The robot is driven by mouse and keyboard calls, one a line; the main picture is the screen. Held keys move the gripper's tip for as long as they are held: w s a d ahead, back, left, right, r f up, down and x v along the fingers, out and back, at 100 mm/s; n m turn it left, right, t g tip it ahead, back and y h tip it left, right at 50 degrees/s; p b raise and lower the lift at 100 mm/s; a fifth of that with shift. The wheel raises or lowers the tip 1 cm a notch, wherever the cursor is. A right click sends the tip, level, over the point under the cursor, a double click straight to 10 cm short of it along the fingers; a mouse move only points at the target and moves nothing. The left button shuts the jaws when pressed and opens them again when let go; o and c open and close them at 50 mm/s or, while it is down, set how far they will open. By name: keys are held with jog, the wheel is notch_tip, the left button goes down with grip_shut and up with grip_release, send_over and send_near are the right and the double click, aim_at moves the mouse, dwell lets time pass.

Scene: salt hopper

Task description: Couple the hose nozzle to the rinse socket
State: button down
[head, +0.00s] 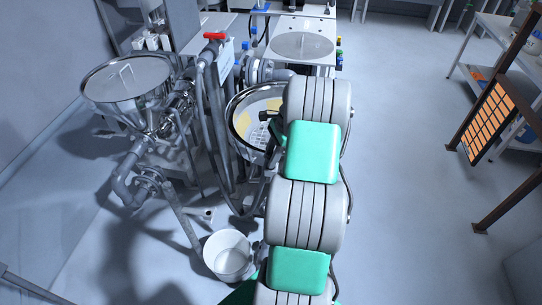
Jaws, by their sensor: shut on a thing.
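My gripper (268,117) shows only as a small dark shape at the end of my arm, over the round steel bowl (236,100) with pale yellow contents. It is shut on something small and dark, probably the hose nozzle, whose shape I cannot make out. A grey hose (201,92) hangs from the pipework near a red-handled valve (214,36) and runs down left of the bowl. Where its end goes is hidden behind my arm. I cannot pick out the rinse socket for certain.
A steel hopper (127,80) with pipes and valves stands at the left. A white bucket (228,254) is on the floor beside my arm. A steel machine top (302,47) is behind. Shelving (497,75) and a brown frame with an orange grid (495,112) stand right. Floor between is clear.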

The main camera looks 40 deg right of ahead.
jog(key=shift+f, duration=0.8)
jog(key=c, duration=0.9)
grip_release()
jog(key=shift+c, duration=0.2)
jog(key=o, duration=0.4)
jog(key=shift+r, duration=0.1)
jog(key=shift+w+d+r, duration=0.1)
